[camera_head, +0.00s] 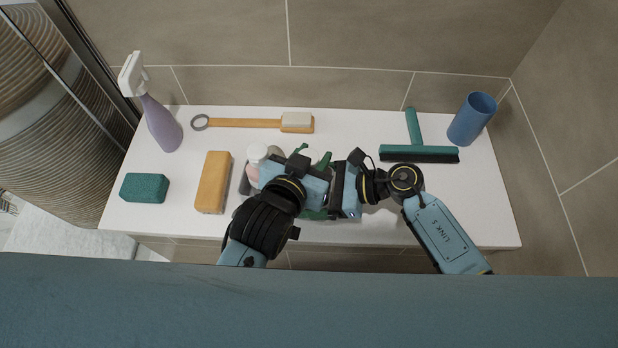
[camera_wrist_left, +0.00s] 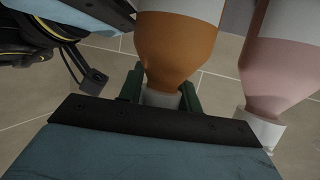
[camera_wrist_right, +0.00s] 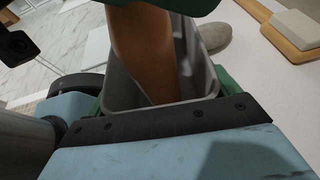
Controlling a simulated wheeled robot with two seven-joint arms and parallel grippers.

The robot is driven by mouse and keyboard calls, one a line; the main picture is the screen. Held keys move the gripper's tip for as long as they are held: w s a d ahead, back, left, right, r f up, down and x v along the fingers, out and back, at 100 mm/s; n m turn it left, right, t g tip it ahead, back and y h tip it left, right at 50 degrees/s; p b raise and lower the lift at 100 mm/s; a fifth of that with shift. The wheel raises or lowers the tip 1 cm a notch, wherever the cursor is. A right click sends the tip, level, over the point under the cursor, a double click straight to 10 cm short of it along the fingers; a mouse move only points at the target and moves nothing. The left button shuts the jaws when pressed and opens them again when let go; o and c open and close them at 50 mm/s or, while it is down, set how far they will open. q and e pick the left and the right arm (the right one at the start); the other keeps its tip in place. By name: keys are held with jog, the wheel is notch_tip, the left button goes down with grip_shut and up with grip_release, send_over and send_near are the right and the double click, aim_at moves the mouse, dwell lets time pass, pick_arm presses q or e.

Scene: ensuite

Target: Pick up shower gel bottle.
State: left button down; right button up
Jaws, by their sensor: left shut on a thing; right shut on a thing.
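An orange-brown bottle (camera_wrist_left: 178,50) with a white cap or neck fills the middle of the left wrist view. My left gripper (camera_wrist_left: 160,97) is shut on its white end between green fingers. The same-coloured bottle (camera_wrist_right: 140,50) stands inside a grey container (camera_wrist_right: 203,70) in the right wrist view. My right gripper (camera_wrist_right: 160,108) is shut on the grey container, fingers at its sides. A pink bottle (camera_wrist_left: 278,75) with a white cap is beside the orange one. In the head view both grippers hide most of the container (camera_head: 243,187). No label is readable.
On the white surface (camera_head: 350,130) are a purple spray bottle (camera_head: 161,124), green sponge (camera_head: 144,188), yellow-orange block (camera_head: 213,182), long brush (camera_head: 245,123), squeegee (camera_head: 418,153) and blue cup (camera_head: 472,118). Tiled walls stand behind and right. The front right is clear.

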pick_arm(q)
jog(key=shift+r, duration=0.1)
notch_tip(320, 180, up, 10)
pick_arm(e)
jog(key=o, duration=0.9)
jog(key=shift+c, duration=0.2)
jog(key=v, duration=1.2)
